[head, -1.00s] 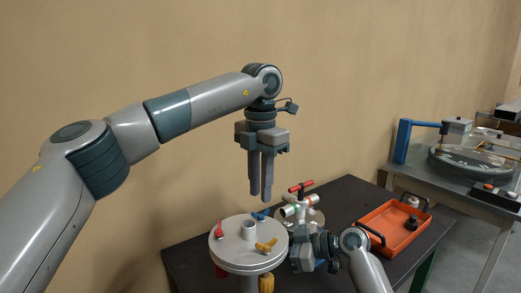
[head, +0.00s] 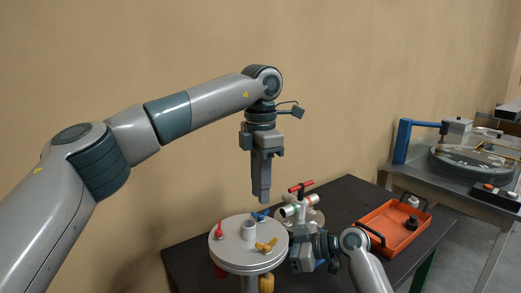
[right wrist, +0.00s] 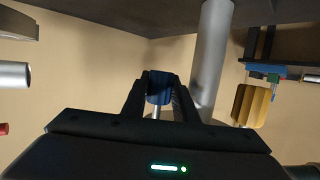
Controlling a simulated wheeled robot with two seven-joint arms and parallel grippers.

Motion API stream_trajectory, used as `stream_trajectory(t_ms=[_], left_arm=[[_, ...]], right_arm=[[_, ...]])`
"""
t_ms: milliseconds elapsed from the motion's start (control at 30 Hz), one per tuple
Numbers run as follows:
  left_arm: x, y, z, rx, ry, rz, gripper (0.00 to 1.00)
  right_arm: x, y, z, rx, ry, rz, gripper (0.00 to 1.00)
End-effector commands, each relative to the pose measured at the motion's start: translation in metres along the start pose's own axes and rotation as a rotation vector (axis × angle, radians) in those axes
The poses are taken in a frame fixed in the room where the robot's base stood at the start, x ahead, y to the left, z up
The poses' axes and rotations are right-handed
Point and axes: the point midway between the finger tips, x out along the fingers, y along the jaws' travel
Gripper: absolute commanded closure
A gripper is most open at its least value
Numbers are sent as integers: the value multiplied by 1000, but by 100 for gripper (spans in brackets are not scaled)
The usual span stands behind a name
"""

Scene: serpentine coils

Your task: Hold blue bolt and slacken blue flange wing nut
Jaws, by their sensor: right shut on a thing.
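The blue flange wing nut (head: 260,215) sits at the back edge of the round grey flange (head: 240,262). My left gripper (head: 262,202) points straight down above it, apart from it. Its fingers overlap edge-on now; a gap showed between them a second ago. My right gripper (right wrist: 158,98) is below the flange, with its fingers shut on the blue bolt (right wrist: 158,87), whose shank shows in the right wrist view. In the head view the right wrist is at the flange's right side and the blue bolt's head is hidden.
A red wing nut (head: 219,231) and a yellow wing nut (head: 266,245) are on the flange. A yellow bolt head (right wrist: 252,104) hangs below it, beside a grey column (right wrist: 211,60). A red-handled valve (head: 299,205) stands close behind. An orange tray (head: 375,216) is at right.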

Motion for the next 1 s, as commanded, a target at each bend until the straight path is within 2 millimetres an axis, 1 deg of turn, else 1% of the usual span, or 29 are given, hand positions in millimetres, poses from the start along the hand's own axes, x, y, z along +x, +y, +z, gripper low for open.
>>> stream_trajectory(t_ms=[600,1000], left_arm=[[38,0,0,0,1,-1,78],[41,0,0,-1,0,0,78]], right_arm=[[-1,1,-2,-2,3,3,94],[-1,1,-2,-2,3,3,94]])
